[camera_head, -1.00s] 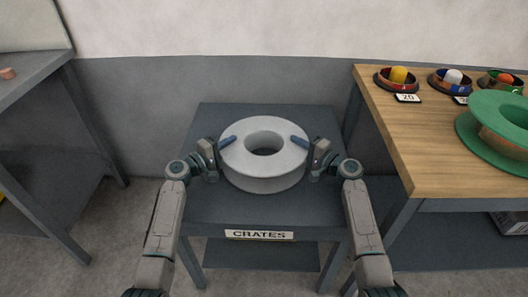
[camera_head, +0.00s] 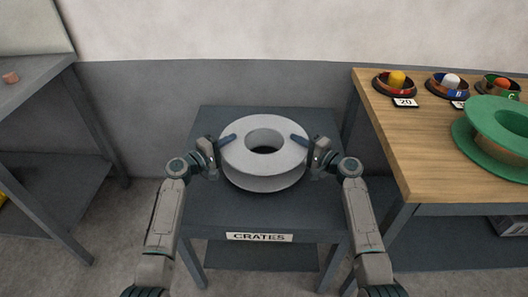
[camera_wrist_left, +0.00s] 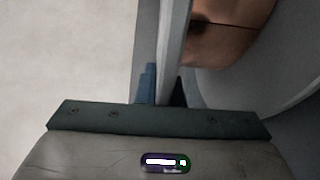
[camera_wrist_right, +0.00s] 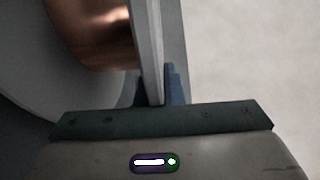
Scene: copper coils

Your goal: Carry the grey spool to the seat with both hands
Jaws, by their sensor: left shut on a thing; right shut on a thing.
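The grey spool (camera_head: 264,183) is upright on its axis over the dark grey table marked CRATES (camera_head: 215,213). Its round hole faces up. My left gripper (camera_head: 229,140) is shut on the left rim of its top flange, and my right gripper (camera_head: 298,141) is shut on the right rim. In the left wrist view the flange edge (camera_wrist_left: 172,45) stands between the blue fingers, with copper winding beside it. The right wrist view shows the same on the other side, flange edge (camera_wrist_right: 150,50) between the fingers. Whether the spool's underside touches the table is hard to tell. No seat is identifiable.
A wooden-topped bench (camera_head: 400,150) stands at the right with a green spool (camera_head: 475,135), several small coloured dishes and a number card (camera_head: 405,102). A grey shelf table (camera_head: 40,90) stands at the left with a small pinkish object (camera_head: 11,77). A wall is behind.

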